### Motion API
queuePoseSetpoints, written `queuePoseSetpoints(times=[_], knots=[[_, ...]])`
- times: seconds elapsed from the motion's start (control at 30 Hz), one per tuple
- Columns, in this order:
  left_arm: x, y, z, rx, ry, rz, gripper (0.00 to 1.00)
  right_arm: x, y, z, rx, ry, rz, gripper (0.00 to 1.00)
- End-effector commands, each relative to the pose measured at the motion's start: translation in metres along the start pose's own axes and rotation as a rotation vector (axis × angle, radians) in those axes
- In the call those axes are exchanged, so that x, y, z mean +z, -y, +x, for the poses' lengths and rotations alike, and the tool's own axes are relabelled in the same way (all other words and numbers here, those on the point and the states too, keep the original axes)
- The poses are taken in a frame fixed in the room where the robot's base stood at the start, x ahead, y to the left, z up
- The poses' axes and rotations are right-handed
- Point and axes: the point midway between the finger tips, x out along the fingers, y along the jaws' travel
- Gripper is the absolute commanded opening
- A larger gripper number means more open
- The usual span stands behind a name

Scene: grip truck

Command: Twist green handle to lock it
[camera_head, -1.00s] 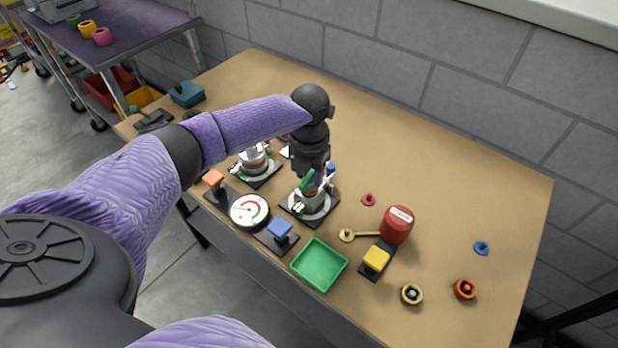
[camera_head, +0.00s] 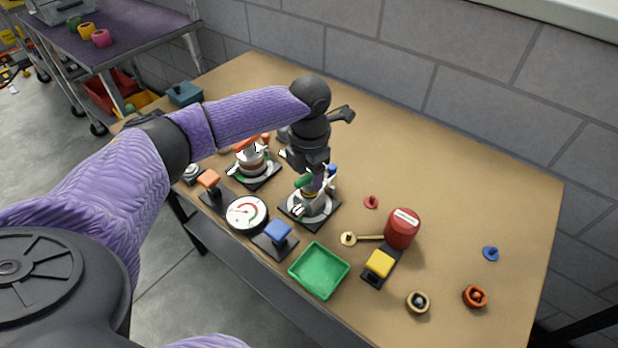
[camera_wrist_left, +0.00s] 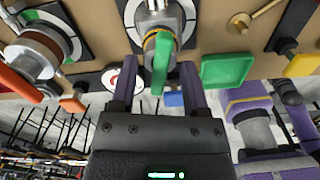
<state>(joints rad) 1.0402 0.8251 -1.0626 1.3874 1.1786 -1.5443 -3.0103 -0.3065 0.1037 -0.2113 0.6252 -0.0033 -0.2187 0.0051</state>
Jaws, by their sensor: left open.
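The green handle (camera_head: 303,181) sits on a round silver valve on a square black base with a white dial ring (camera_head: 322,211). In the left wrist view the green handle (camera_wrist_left: 161,62) points down toward the gripper, with a yellow band behind it. My left gripper (camera_head: 316,184) is above the valve, pointing down. In the left wrist view its two purple fingers (camera_wrist_left: 158,78) are open, one on each side of the handle. Whether either finger touches the handle cannot be told. My right gripper is not in view.
A second valve with an orange handle (camera_head: 246,145) stands to the left. A round gauge (camera_head: 247,213), a blue-topped block (camera_head: 278,232), a green tray (camera_head: 319,271) and a red cylinder (camera_head: 402,228) lie close by. The table's far right is mostly clear.

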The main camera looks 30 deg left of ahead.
Motion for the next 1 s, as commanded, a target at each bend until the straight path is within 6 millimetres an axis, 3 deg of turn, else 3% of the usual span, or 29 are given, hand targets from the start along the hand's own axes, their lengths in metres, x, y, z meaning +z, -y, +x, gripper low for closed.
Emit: queuePoseSetpoints(times=[0.6, 1.0], knots=[[0.0, 0.0, -0.072, 0.001, 0.003, -0.001, 0.59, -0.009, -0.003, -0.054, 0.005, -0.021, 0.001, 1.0], [0.0, 0.0, -0.073, 0.0, 0.001, -0.001, 0.59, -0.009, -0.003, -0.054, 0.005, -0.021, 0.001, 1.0]])
